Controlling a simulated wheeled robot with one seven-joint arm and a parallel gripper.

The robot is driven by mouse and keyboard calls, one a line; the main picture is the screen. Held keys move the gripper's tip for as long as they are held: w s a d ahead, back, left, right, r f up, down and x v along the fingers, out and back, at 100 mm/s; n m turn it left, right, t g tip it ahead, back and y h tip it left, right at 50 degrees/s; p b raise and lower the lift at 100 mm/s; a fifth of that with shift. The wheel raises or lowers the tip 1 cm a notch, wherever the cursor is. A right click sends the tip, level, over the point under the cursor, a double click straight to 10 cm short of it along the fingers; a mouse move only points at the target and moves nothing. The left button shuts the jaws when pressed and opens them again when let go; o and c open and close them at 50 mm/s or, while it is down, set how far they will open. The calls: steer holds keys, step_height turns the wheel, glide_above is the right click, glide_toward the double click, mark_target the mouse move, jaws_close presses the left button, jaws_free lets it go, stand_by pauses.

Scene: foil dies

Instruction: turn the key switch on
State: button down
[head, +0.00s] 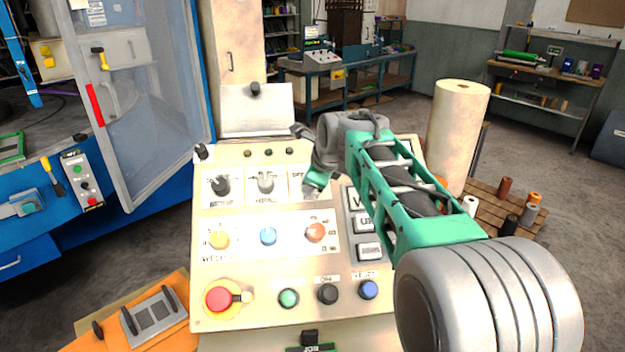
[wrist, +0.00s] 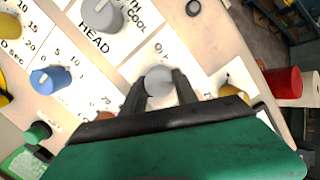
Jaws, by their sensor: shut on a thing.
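The key switch (wrist: 158,80) shows in the wrist view as a round grey head on a white label plate, with partly readable lettering just above it. My gripper (wrist: 160,88) has its two dark fingers on either side of that head, shut on it. In the head view my gripper (head: 312,190) reaches down to the upper right of the sloped control panel (head: 345,265), beside an "OFF" label. The arm and gripper cover the switch there, so its turn angle cannot be told.
A grey HEAD selector (head: 266,183) stands just left of my gripper, with a black selector (head: 221,186) farther left. A red emergency stop (head: 218,299) is at the lower left. A large pale roll (head: 459,135) stands behind right.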

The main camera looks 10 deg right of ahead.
steer(key=shift+m, duration=0.4)
steer(key=c, duration=0.9)
jaws_free()
steer(key=shift+c, duration=0.2)
steer(key=b+v, duration=0.1)
steer(key=v, duration=0.6)
steer(key=shift+s+r, duration=0.3)
